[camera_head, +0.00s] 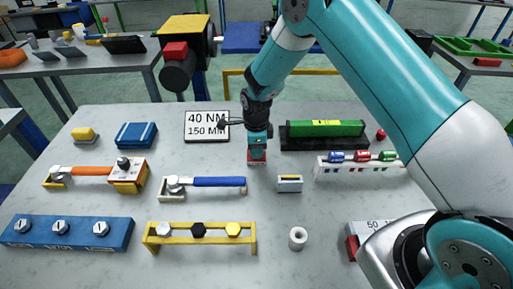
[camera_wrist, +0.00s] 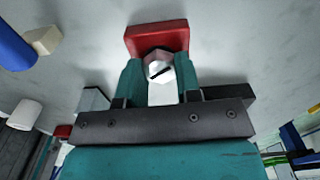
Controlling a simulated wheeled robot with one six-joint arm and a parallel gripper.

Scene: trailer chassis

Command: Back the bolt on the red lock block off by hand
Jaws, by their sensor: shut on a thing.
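The red lock block (camera_head: 257,160) sits on the grey table top, directly below my gripper (camera_head: 257,148). In the wrist view, the red lock block (camera_wrist: 155,35) lies just beyond the fingertips. The bolt (camera_wrist: 157,64) has a pale hexagonal head with a dark mark across it. My gripper (camera_wrist: 158,75) has one teal finger on each side of the bolt head and is shut on it. In the head view the bolt is hidden by my gripper. I cannot tell how far the bolt is threaded in.
A green bar in a black tray (camera_head: 325,134) stands close to the right. A blue-handled wrench (camera_head: 205,182) lies to the left, and a small grey box (camera_head: 289,183) sits in front. A sign reading 40 NM, 150 MM (camera_head: 207,126) is behind left.

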